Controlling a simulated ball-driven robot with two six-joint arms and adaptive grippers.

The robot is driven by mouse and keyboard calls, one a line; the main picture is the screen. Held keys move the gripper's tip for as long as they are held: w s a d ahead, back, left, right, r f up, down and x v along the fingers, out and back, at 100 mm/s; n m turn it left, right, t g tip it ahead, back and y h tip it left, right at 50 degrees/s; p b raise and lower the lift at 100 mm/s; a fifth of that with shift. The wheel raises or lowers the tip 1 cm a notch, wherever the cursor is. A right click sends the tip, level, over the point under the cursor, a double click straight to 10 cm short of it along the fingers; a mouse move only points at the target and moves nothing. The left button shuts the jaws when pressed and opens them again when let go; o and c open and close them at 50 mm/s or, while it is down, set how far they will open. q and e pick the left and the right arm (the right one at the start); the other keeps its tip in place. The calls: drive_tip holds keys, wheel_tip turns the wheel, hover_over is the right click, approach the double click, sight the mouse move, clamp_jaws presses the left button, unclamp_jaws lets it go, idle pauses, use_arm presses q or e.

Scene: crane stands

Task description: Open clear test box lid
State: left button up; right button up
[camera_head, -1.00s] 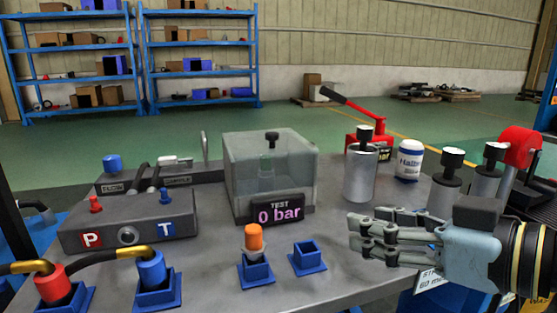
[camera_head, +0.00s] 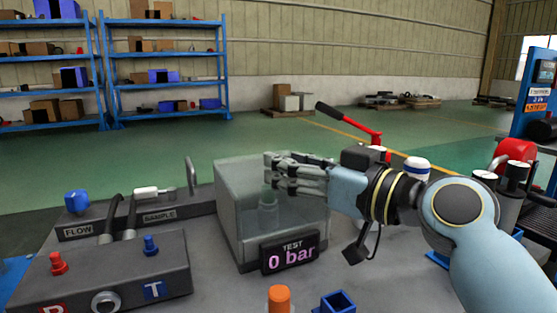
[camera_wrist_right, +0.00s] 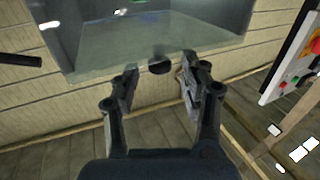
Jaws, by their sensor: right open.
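The clear test box (camera_head: 240,225) stands on the grey bench with its lid shut and a "TEST 0 bar" display (camera_head: 290,254) at its front. A pale cylinder (camera_head: 268,212) shows dimly inside it. My right gripper (camera_head: 270,170) reaches in from the right, with its fingers at the top of the box. Its fingers hide the lid knob in the head view. In the right wrist view my gripper (camera_wrist_right: 158,76) is open, with the dark lid knob (camera_wrist_right: 160,66) between and just beyond its fingertips. Contact with the knob cannot be told. My left gripper is out of view.
A block with red and blue valves (camera_head: 115,270) stands front left, and a flow and sample panel (camera_head: 140,215) behind it. An orange-topped plug (camera_head: 279,299) and a blue socket (camera_head: 337,302) are in front. A white-and-blue bottle (camera_head: 417,168) and a red lever (camera_head: 345,122) stand right.

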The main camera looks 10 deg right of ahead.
drive_tip(key=shift+x, duration=1.3)
drive_tip(key=c, duration=0.4)
clamp_jaws()
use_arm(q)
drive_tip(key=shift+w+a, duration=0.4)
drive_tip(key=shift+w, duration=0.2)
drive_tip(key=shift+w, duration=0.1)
use_arm(e)
drive_tip(key=shift+w+a+f, duration=0.1)
